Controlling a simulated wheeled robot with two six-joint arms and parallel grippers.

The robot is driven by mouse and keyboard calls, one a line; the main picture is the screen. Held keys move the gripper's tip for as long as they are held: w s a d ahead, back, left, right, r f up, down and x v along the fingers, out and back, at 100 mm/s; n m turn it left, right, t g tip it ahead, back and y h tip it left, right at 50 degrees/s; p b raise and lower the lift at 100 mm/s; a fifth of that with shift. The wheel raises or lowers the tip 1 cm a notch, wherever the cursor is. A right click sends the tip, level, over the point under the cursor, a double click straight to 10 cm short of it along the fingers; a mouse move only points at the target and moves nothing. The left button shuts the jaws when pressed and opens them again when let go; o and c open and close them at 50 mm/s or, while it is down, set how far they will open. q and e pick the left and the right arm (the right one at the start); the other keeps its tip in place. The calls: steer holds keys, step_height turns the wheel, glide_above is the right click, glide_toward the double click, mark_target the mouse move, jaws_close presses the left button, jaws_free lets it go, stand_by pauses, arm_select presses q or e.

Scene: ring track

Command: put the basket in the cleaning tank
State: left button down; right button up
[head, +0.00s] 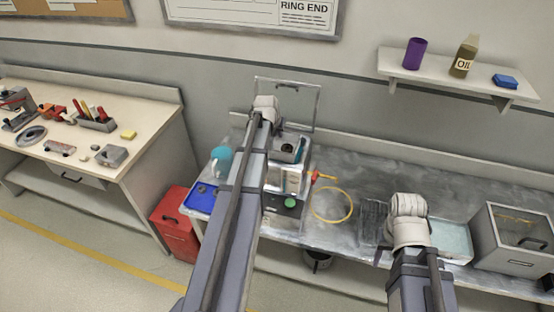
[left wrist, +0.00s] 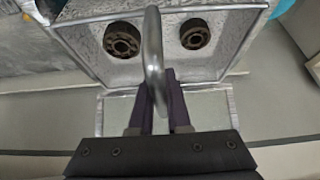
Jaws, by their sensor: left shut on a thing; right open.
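The basket (head: 287,150) is a grey metal tray with dark round parts in it. In the left wrist view the basket (left wrist: 150,68) holds two dark ring-shaped parts, and its curved handle (left wrist: 153,50) rises between my fingers. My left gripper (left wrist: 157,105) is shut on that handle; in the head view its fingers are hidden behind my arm. The cleaning tank (head: 292,184) is a boxy unit with a green button and its clear lid (head: 300,97) raised. The basket appears over the tank's opening; its exact height is unclear. My right gripper (head: 384,254) is open over the bench front, mostly hidden.
A red cabinet (head: 173,223) stands left of the bench.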

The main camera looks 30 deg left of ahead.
mark_target(276, 148)
arm_select(q)
steer(key=shift+f+b, duration=3.85)
steer(key=shift+f, duration=0.65)
arm_select(e)
step_height(276, 148, down, 9)
arm_select(q)
steer(key=shift+f, duration=0.2)
steer(key=c, duration=0.9)
jaws_free()
steer(key=shift+r, duration=0.1)
steer(key=shift+r, duration=0.1)
steer(key=shift+p+v, duration=0.75)
steer(key=shift+v, duration=0.1)
steer(key=p+v, duration=0.9)
steer(key=v, duration=0.1)
steer(key=shift+s+r, duration=0.1)
steer(key=shift+r, duration=0.15)
arm_select(e)
step_height(276, 148, up, 10)
steer(key=shift+r, duration=0.25)
arm_select(q)
steer(key=shift+f, duration=0.1)
